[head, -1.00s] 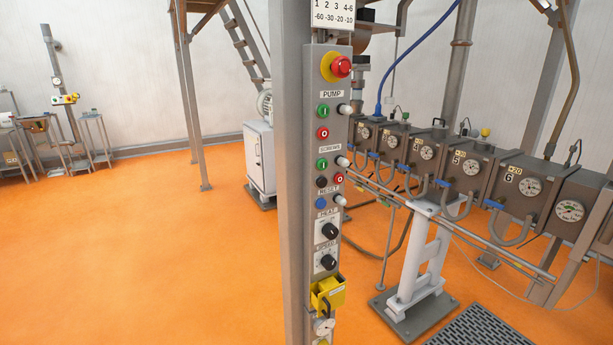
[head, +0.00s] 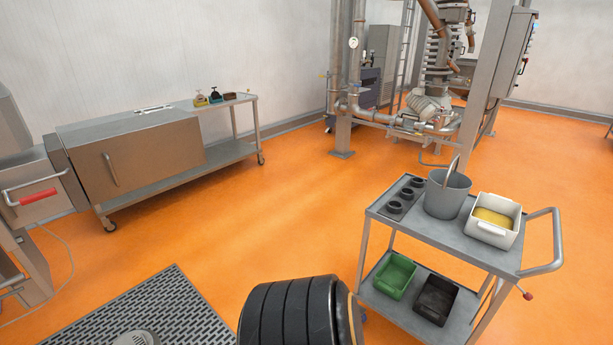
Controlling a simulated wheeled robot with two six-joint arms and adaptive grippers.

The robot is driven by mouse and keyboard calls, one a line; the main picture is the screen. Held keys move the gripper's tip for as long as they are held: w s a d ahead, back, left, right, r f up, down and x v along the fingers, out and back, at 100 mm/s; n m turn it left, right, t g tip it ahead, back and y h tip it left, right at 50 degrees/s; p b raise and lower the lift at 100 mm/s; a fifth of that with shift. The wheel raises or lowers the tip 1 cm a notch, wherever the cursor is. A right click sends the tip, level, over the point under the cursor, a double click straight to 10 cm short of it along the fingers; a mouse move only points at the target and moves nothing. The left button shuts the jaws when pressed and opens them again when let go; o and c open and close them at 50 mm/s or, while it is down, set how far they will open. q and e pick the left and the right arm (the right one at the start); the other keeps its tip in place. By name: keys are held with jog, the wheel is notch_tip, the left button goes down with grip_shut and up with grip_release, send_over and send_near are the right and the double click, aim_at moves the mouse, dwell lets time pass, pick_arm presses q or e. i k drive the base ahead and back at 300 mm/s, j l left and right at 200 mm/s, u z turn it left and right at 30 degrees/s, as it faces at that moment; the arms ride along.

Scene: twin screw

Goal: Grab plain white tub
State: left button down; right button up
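A white tub (head: 485,230) with handles stands on the top shelf of a grey cart at the right of the head view. Yellow material lies inside it. I see no other white tub. Neither of my grippers is in view.
The cart (head: 450,246) also bears a grey bucket (head: 446,198) and a dark tray of cups (head: 398,205) on top, with a green bin (head: 393,277) and a black bin (head: 435,299) below. A black ribbed cylinder (head: 300,312) is at the bottom. Orange floor (head: 270,215) is clear between the cart and the steel bench (head: 165,186).

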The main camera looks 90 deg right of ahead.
aim_at(493, 220)
jog(key=z, duration=4.15)
jog(key=i+l+u, duration=0.1)
jog(key=u, duration=0.65)
jog(key=i+l+u, duration=0.2)
jog(key=l+u, duration=0.15)
jog(key=l, duration=0.3)
jog(key=l+u, duration=0.4)
jog(key=l, duration=0.3)
jog(key=l+u, duration=0.35)
jog(key=l, duration=0.35)
jog(key=i+l, duration=0.05)
